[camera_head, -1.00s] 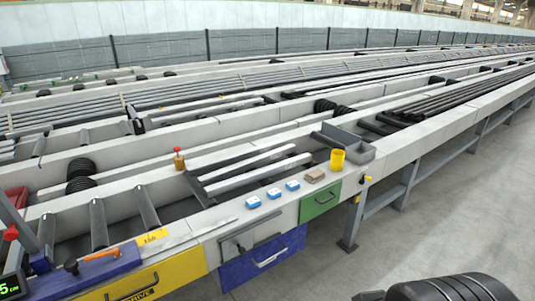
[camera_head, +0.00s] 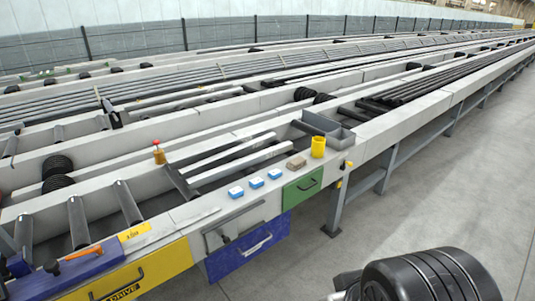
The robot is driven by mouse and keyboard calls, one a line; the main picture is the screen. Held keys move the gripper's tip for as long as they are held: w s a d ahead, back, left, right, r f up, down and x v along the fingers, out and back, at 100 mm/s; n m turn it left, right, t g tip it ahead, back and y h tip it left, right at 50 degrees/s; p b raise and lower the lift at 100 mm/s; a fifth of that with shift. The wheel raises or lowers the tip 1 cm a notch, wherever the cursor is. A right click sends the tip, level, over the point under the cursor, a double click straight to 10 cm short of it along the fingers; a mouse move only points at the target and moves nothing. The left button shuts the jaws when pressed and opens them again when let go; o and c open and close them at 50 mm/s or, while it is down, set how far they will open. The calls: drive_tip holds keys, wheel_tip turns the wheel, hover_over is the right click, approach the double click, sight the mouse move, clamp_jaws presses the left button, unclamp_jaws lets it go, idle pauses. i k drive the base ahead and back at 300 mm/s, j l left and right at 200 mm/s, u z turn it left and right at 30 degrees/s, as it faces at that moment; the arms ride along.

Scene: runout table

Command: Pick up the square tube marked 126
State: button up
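Two pale square tubes lie side by side in the trough of the runout table, a rear one (camera_head: 228,154) and a front one (camera_head: 242,165). They run slantwise, with their far ends toward the grey bin. No mark can be read on either tube, so I cannot tell which one is 126. My gripper is not in view. A black ribbed part at the bottom right appears to be part of my own arm, well apart from the tubes.
A grey bin (camera_head: 325,131) stands behind the cup. A red-topped bottle (camera_head: 159,153) stands left of the tubes. Floor at right is clear.

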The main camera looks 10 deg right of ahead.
sight(194, 182)
drive_tip(key=i+z, duration=0.15)
drive_tip(key=i, duration=0.3)
drive_tip(key=i+j+z, duration=0.1)
drive_tip(key=i, duration=0.35)
drive_tip(key=i+j+z, duration=0.15)
drive_tip(key=i, duration=0.3)
drive_tip(key=i+j+z, duration=0.1)
drive_tip(key=i, duration=0.35)
drive_tip(key=i+j+z, duration=0.15)
drive_tip(key=i, duration=0.3)
